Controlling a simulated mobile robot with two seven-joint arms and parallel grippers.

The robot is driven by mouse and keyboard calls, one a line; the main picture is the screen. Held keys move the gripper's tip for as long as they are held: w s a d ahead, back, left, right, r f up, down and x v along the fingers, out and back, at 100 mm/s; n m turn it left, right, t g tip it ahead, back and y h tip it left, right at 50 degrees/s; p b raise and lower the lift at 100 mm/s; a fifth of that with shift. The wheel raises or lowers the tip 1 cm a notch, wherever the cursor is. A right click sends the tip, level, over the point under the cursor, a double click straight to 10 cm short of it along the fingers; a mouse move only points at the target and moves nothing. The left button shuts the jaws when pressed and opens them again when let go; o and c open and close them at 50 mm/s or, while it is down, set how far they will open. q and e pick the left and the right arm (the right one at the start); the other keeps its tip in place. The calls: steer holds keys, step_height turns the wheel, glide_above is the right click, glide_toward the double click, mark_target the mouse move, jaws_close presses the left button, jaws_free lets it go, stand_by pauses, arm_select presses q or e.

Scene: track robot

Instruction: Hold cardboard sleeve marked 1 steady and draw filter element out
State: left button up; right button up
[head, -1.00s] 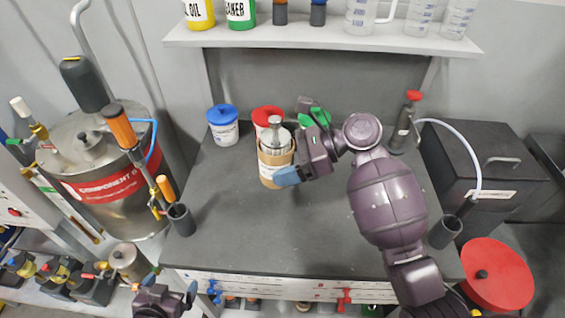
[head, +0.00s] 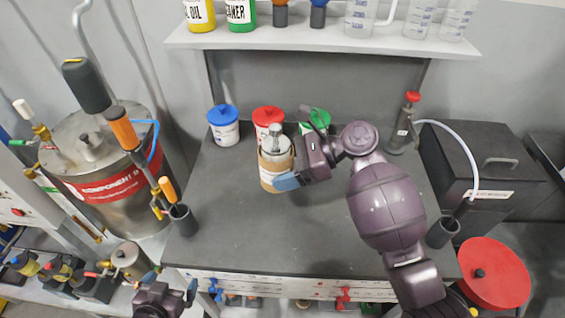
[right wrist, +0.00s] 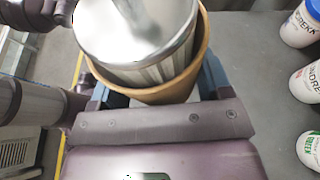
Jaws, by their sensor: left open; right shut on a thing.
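The brown cardboard sleeve (head: 268,180) stands upright at the back middle of the grey workbench; I cannot read a mark on it. The silver filter element (head: 276,146) sits inside it, its top standing out above the sleeve's rim. In the right wrist view, the filter's bright end (right wrist: 130,28) and pleated side show within the sleeve's rim (right wrist: 165,93). My right gripper (head: 281,166) is shut on the sleeve from the right, its fingers on either side. My left gripper (head: 170,287) is open and empty, low at the front left, below the bench's front edge.
Jars with blue (head: 223,114), red (head: 268,116) and green (head: 315,120) lids stand behind the sleeve. A shelf (head: 320,40) with bottles and beakers hangs above. A steel drum (head: 110,200) is at left, a dark box (head: 480,165) at right. The bench front is clear.

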steer(key=shift+f, duration=2.4)
steer(key=shift+f+b, duration=1.35)
steer(key=shift+f, duration=3)
steer(key=shift+f+b, duration=1.1)
steer(key=shift+f, duration=1.65)
steer(key=o, duration=0.3)
steer(key=c, duration=0.4)
